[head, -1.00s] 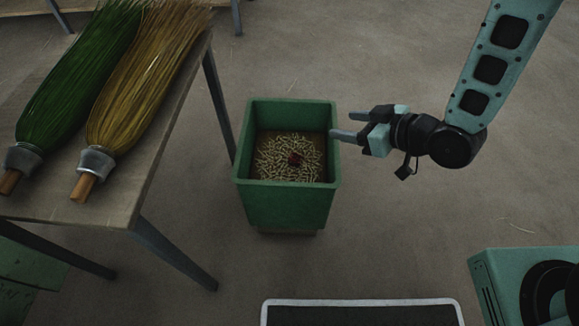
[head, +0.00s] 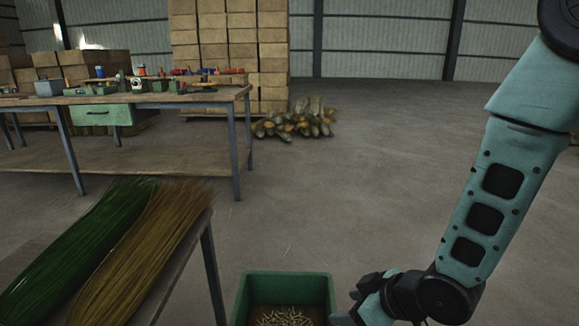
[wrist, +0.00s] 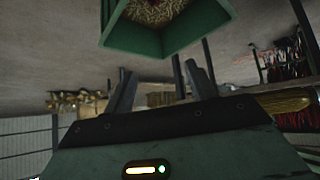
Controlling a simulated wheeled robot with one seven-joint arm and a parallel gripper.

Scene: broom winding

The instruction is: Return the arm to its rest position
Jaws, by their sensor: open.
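My gripper (head: 340,317) is at the bottom edge of the head view, just right of the green bin (head: 328,290); its fingertips are partly cut off there. In the wrist view its two fingers (wrist: 160,88) stand apart with nothing between them. The green bin (wrist: 135,38) also shows at the top of the wrist view, with many pale short pieces (wrist: 152,10) inside. My arm comes down from the upper right of the head view and bends at the wrist.
A table at lower left bears a green broom head (head: 85,235) and a straw-coloured one (head: 150,250). A workbench (head: 160,97) with tools stands behind, with stacked boxes (head: 230,45) and a pile of bundles (head: 297,120) beyond. The floor in the middle is clear.

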